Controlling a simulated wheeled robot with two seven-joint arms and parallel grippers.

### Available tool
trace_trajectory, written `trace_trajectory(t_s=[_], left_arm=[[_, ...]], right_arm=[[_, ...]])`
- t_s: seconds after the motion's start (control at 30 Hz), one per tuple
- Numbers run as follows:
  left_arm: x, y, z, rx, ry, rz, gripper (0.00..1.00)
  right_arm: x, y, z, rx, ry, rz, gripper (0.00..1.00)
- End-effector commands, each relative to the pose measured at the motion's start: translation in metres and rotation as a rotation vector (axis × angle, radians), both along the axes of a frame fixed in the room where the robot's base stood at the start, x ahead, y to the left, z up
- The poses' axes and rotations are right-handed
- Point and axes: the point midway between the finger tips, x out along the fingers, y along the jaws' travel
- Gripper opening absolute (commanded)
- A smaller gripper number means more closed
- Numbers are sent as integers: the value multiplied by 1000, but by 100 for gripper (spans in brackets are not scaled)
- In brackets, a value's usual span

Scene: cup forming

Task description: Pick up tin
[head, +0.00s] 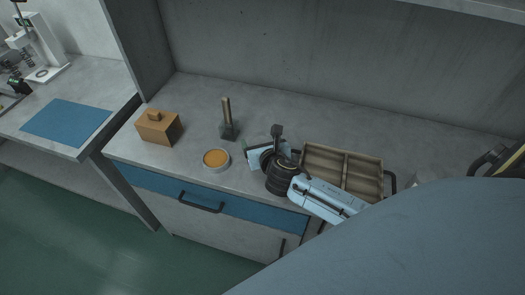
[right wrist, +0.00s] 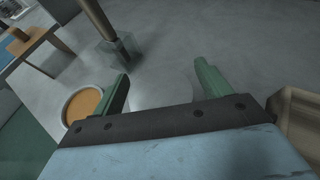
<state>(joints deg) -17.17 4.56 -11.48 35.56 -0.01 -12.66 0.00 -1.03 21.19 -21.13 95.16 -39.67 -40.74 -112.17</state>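The tin (head: 216,159) is a low round metal dish with an orange-brown filling. It stands on the grey worktop near its front edge, and it also shows at the left of the right wrist view (right wrist: 82,104). My right gripper (head: 248,146) is to the right of the tin in the head view, apart from it. In the right wrist view its two green fingers (right wrist: 162,72) are spread with nothing between them; the tin lies outside the left finger, partly hidden by the gripper. My left gripper is not in view.
A block with an upright handle (head: 227,132) stands behind the tin. A divided wooden tray (head: 343,147) is to the right. A blue mat (head: 66,122) lies on the left bench. A wall closes the back.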

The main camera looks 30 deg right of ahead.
Motion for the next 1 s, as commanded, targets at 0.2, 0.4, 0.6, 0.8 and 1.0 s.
trace_trajectory(t_s=[0.2,0.4,0.6,0.8,1.0], left_arm=[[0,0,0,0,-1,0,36],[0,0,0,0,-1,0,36],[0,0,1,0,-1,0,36],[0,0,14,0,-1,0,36],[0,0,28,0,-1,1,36]], right_arm=[[0,0,0,0,0,0,48],[0,0,0,0,-1,0,28],[0,0,3,0,-1,0,28],[0,-1,33,-1,-4,0,28],[1,0,74,-1,-6,1,28]])
